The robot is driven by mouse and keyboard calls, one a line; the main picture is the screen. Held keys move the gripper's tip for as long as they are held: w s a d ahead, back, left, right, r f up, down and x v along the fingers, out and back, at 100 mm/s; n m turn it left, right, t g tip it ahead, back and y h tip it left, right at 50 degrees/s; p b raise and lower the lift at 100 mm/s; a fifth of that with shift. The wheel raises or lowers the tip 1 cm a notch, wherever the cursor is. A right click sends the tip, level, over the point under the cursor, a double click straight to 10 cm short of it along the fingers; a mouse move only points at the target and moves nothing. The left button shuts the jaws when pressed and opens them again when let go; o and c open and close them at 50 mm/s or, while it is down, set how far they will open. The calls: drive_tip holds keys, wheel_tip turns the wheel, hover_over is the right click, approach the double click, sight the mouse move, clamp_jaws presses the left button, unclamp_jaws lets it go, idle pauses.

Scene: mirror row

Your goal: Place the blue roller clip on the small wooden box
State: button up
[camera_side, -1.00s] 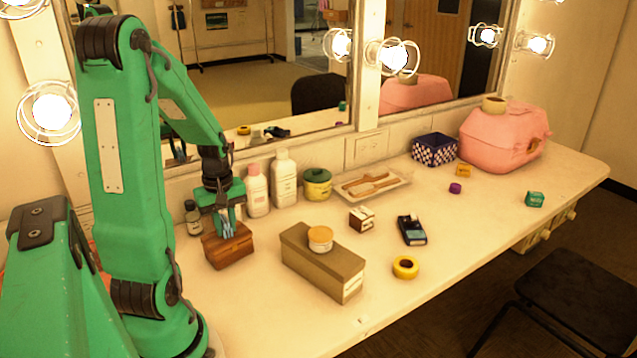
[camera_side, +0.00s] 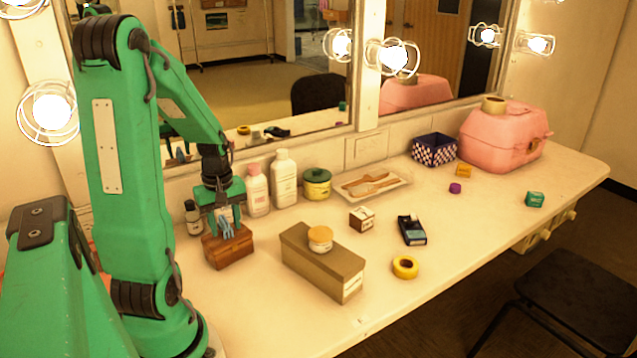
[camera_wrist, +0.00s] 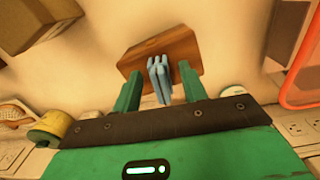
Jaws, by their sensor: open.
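The blue roller clip (camera_side: 227,228) rests on top of the small wooden box (camera_side: 230,251), which is reddish brown and stands on the counter at the left. In the wrist view the blue clip (camera_wrist: 159,78) lies against the brown face of the box (camera_wrist: 170,50). My gripper (camera_side: 225,214) is just above the box. In the wrist view the two green fingers of my gripper (camera_wrist: 160,84) stand apart on either side of the clip, with gaps on both sides. The clip's underside is hidden.
A long brown box (camera_side: 322,268) with a round jar (camera_side: 320,238) on it stands to the right. A dark small bottle (camera_side: 193,218) and white bottles (camera_side: 284,178) stand behind, near the mirror. Yellow tape (camera_side: 405,267) lies farther right. The counter's front middle is clear.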

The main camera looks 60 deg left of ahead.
sight(225, 221)
wheel_tip(225, 221, up, 12)
drive_tip(key=shift+f, duration=0.2)
idle(0.4)
idle(0.5)
drive_tip(key=w+d+r+m+t, duration=0.1)
drive_tip(key=d+r+m+t, duration=0.1)
drive_tip(key=d+m, duration=0.7)
drive_tip(key=w+d+r+m+t, duration=0.2)
drive_tip(key=d+m, duration=0.7)
drive_tip(key=d, duration=0.6)
drive_tip(key=shift+r+t, duration=0.4)
drive_tip(key=shift+t, duration=0.4)
